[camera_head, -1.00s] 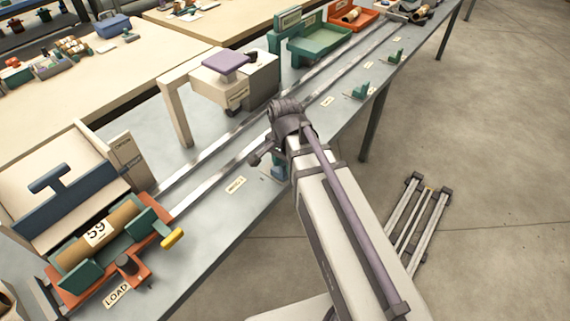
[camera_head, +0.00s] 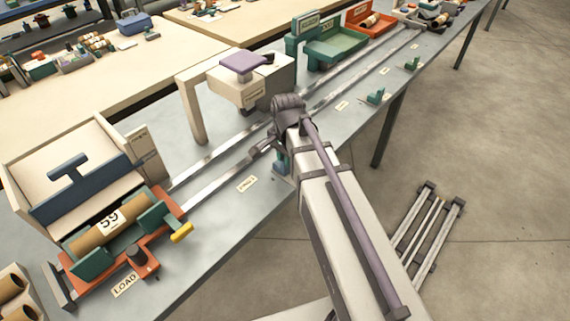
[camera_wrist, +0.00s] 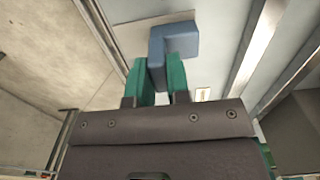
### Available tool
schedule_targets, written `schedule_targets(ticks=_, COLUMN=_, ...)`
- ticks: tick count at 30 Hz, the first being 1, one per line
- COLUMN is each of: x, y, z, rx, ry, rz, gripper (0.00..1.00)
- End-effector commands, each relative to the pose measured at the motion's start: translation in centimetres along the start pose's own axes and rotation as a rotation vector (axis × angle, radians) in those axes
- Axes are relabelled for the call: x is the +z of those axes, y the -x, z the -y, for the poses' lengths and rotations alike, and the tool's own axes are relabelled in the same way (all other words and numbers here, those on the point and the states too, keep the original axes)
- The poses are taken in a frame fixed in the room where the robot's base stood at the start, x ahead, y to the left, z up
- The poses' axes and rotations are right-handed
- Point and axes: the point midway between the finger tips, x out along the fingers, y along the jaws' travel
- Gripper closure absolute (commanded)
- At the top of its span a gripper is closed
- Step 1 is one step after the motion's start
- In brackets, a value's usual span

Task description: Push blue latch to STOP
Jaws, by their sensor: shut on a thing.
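The blue latch (camera_wrist: 172,45) is an L-shaped block near the top middle of the wrist view. My gripper (camera_wrist: 160,78) has its two green fingers on either side of the latch's stem and is shut on it. The bent end of the latch sticks out to the right beyond the fingers. In the head view my arm hides most of the gripper; a small blue-green patch (camera_head: 281,166) shows beside it at the table's front edge. I cannot read a STOP mark in either view.
Two metal rails (camera_head: 212,183) run along the grey table. A roll marked 59 (camera_head: 108,221) lies in an orange and green cradle at the left. A cream stand with a purple top (camera_head: 243,62) is behind my arm. Small green brackets (camera_head: 376,96) stand along the front edge.

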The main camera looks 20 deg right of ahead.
Motion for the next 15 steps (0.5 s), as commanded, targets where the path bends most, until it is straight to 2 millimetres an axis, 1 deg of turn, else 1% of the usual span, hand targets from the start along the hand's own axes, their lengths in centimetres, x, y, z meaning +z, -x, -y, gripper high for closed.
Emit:
schedule_targets(ticks=1, x=-0.57, y=0.00, z=0.37, rx=0.000, ry=-0.009, rz=-0.001, gripper=1.00)
schedule_targets(ticks=2, x=-0.66, y=0.00, z=0.42, rx=0.000, ry=-0.012, rz=-0.001, gripper=1.00)
schedule_targets(ticks=9, x=-0.63, y=0.04, z=0.54, rx=-0.005, ry=-0.012, rz=0.000, gripper=1.00)
schedule_targets(ticks=10, x=-0.63, y=0.04, z=0.55, rx=-0.005, ry=-0.012, rz=-0.001, gripper=0.81)
schedule_targets(ticks=15, x=-0.63, y=0.04, z=0.50, rx=-0.004, ry=-0.012, rz=-0.001, gripper=0.65)
